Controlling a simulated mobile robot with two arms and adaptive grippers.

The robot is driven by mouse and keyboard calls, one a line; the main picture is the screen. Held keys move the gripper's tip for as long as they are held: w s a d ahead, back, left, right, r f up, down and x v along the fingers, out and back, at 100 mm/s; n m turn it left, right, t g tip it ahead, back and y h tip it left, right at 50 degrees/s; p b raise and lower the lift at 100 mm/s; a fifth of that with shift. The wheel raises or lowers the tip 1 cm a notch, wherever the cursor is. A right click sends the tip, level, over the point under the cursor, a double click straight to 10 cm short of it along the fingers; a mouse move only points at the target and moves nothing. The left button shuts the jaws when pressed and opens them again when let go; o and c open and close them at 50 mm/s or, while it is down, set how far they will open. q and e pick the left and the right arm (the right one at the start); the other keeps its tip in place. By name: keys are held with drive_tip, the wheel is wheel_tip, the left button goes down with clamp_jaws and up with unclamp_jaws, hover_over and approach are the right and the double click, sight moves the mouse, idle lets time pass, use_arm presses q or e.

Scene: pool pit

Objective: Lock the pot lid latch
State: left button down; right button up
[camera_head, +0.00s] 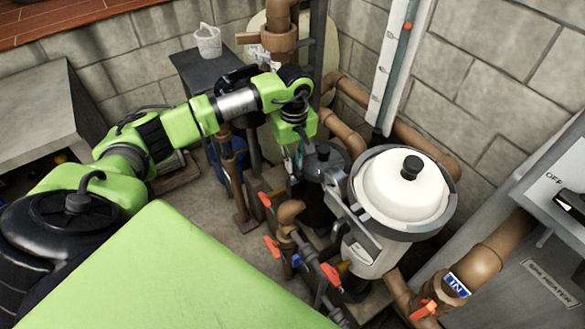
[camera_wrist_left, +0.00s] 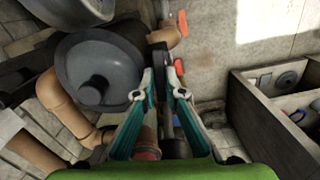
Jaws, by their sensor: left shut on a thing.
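A large grey pot (camera_head: 372,250) with a domed white lid (camera_head: 400,188) and black knob stands upright right of centre. My right gripper does not show.
Brown pipes with orange-handled valves (camera_head: 272,247) crowd the space in front of the pots. A thick pipe (camera_head: 490,255) and a grey heater cabinet (camera_head: 545,270) stand at right. Block walls close off the back.

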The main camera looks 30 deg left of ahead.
use_arm(q)
drive_tip(key=m+b, duration=0.1)
drive_tip(key=m, duration=0.1)
drive_tip(key=m+b, duration=0.1)
drive_tip(key=m, duration=0.1)
drive_tip(key=m+b, duration=0.1)
drive_tip(key=shift+f+m+b, duration=0.25)
drive_tip(key=shift+m+b, duration=0.15)
drive_tip(key=m+b, duration=0.1)
drive_tip(key=m, duration=0.1)
drive_tip(key=shift+m+b, duration=0.3)
drive_tip(key=shift+m, duration=0.1)
drive_tip(key=m+b, duration=0.2)
drive_tip(key=m, duration=0.3)
drive_tip(key=shift+b, duration=0.35)
drive_tip(key=m, duration=0.3)
drive_tip(key=shift+r+b, duration=0.25)
drive_tip(key=shift+b, duration=0.1)
drive_tip(key=c, duration=2)
unclamp_jaws()
drive_tip(key=shift+r, duration=0.1)
wheel_tip(320, 180, up, 7)
drive_tip(key=p, duration=0.4)
